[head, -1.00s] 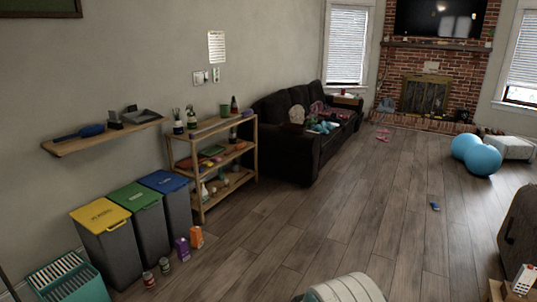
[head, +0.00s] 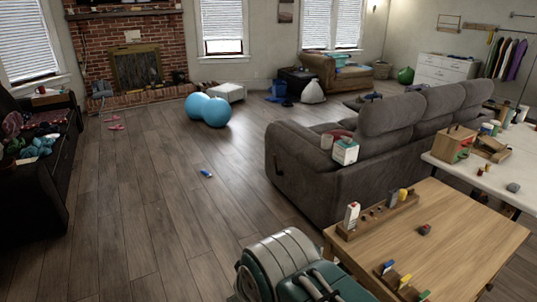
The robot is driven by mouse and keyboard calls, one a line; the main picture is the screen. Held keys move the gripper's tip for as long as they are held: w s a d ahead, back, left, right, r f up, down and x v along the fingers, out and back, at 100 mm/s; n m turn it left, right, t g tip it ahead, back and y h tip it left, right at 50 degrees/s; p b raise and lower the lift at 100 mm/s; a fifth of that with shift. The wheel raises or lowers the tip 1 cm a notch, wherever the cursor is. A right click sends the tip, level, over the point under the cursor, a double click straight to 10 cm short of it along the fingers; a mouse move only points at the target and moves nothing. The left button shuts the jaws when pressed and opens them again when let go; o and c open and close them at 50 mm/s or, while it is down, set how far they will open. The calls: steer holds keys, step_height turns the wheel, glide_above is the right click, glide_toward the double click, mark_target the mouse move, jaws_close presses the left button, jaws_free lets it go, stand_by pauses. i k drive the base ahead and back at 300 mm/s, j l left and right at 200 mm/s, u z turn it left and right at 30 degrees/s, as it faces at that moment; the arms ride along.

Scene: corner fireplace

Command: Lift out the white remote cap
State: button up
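A white upright piece with red on it (head: 352,215), which looks like a small remote, stands at the left end of a wooden holder (head: 376,220) on the wooden table at the right. I cannot make out a separate cap on it at this size. A yellow piece and a grey-blue piece stand at the holder's other end. My own cream and green body part shows at the bottom middle, left of the table. I cannot make out my gripper's fingers, and nothing touches the white piece.
The wooden table (head: 465,240) also bears a second holder (head: 402,288) with coloured pieces near its front edge and a small red-and-dark object (head: 425,229). A grey sofa (head: 320,165) stands behind it.

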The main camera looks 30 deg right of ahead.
mark_target(351, 210)
steer(key=i+z, duration=0.2)
steer(key=z, duration=0.2)
steer(key=i+z, duration=0.25)
steer(key=z, duration=0.15)
steer(key=i+j+z, duration=0.15)
steer(key=z, duration=0.25)
steer(key=i+j+z, duration=0.15)
steer(key=z, duration=0.25)
steer(key=i+j+z, duration=0.2)
steer(key=i+z, duration=0.15)
steer(key=z, duration=0.15)
steer(key=i+j+z, duration=0.3)
steer(key=z, duration=0.2)
steer(key=i+j+z, duration=0.2)
steer(key=j+z, duration=0.3)
